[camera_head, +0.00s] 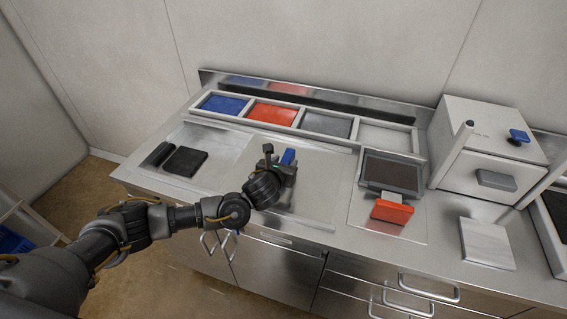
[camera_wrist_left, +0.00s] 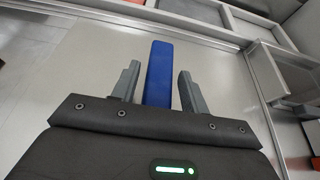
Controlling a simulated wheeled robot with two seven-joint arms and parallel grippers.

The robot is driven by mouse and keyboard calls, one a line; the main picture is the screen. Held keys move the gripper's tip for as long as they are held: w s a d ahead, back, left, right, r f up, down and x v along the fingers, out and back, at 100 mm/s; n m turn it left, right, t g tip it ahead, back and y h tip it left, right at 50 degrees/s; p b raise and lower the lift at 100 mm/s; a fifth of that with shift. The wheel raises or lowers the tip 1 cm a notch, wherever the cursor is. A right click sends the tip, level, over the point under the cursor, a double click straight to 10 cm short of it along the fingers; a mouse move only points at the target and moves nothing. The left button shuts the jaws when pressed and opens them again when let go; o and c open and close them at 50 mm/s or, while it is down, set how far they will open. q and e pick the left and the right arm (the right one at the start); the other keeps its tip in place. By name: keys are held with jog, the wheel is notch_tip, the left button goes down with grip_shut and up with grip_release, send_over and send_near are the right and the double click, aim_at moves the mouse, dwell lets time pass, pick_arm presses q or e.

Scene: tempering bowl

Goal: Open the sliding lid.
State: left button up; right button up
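A flat steel panel (camera_head: 325,185), seemingly the sliding lid, lies in the middle of the counter. A blue bar-shaped handle (camera_head: 288,156) shows at my left gripper (camera_head: 280,157). In the left wrist view the blue handle (camera_wrist_left: 157,75) stands between the two grey fingers of the left gripper (camera_wrist_left: 157,80). The fingers are apart, one on each side of the handle, with a narrow gap visible on both sides. Where the handle joins the panel is hidden by the gripper. My right gripper is not in view.
A rack with blue (camera_head: 222,104), red (camera_head: 272,114) and grey inserts runs behind the panel. To the right are a dark plate with a red block (camera_head: 391,211) and a steel box (camera_head: 490,150) with a blue knob. Black pads (camera_head: 185,160) lie left.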

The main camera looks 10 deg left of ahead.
pick_arm(q)
jog(key=shift+o, duration=0.4)
jog(key=shift+s+a, duration=0.1)
jog(key=shift+s, duration=0.1)
jog(key=b+v, duration=0.1)
jog(key=v, duration=0.8)
jog(key=shift+w+r+p, duration=0.1)
jog(key=shift+r+p, duration=0.1)
jog(key=shift+p, duration=0.1)
jog(key=shift+s+r+p, duration=0.2)
jog(key=shift+s+p, duration=0.1)
jog(key=shift+s, duration=0.45)
jog(key=shift+a+f, duration=0.1)
